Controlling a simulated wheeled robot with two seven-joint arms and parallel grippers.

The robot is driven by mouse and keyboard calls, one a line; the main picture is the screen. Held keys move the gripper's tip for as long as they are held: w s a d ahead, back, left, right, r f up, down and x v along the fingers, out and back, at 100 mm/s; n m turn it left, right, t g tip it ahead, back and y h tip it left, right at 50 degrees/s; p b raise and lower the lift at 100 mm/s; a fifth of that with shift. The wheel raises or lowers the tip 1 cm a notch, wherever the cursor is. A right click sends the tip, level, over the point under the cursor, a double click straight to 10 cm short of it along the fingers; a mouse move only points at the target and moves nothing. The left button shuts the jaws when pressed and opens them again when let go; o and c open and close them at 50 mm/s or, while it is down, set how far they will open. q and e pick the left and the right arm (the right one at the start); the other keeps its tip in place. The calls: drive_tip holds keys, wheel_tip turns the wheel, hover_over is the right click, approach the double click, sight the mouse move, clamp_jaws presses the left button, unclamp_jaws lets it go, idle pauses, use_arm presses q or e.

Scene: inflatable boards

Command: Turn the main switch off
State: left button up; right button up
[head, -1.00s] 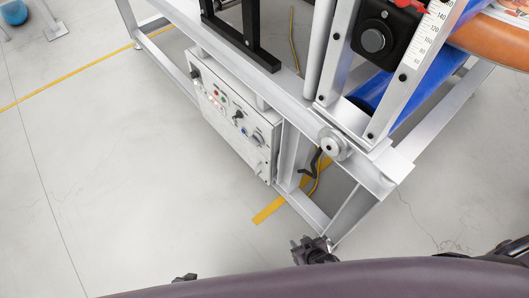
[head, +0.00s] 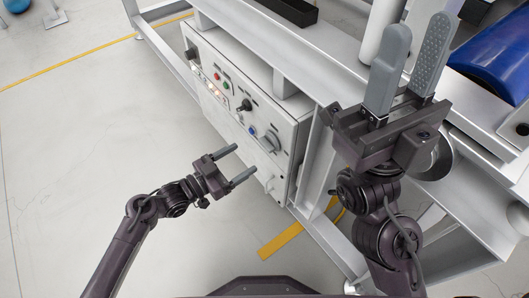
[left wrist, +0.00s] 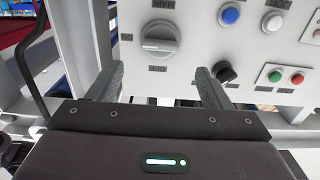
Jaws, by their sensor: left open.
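The main switch is a round grey knob (left wrist: 160,38) on the white control panel (left wrist: 200,50), with a "MAIN" label above it in the left wrist view. Its ridge lies roughly level there, in line with the "ON" label on the left; another label sits below. The knob also shows in the head view (head: 271,140), near the panel's right end. My left gripper (head: 246,158) is open and empty, facing the panel just short of the knob. In the left wrist view its fingertips (left wrist: 160,70) straddle the space below the knob. My right gripper (head: 420,25) is raised, open and empty.
Near the knob are a blue button (left wrist: 229,16), a white button (left wrist: 272,22), a black selector (left wrist: 224,72), and green (left wrist: 275,76) and red (left wrist: 297,79) buttons. A grey metal frame (head: 330,210) surrounds the panel's right.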

sight(263, 145)
use_arm(q)
drive_tip(key=b+x, duration=0.2)
drive_tip(key=x, duration=0.5)
drive_tip(key=shift+w+d, duration=0.1)
drive_tip(key=shift+w, duration=0.05)
drive_tip(key=c, duration=1)
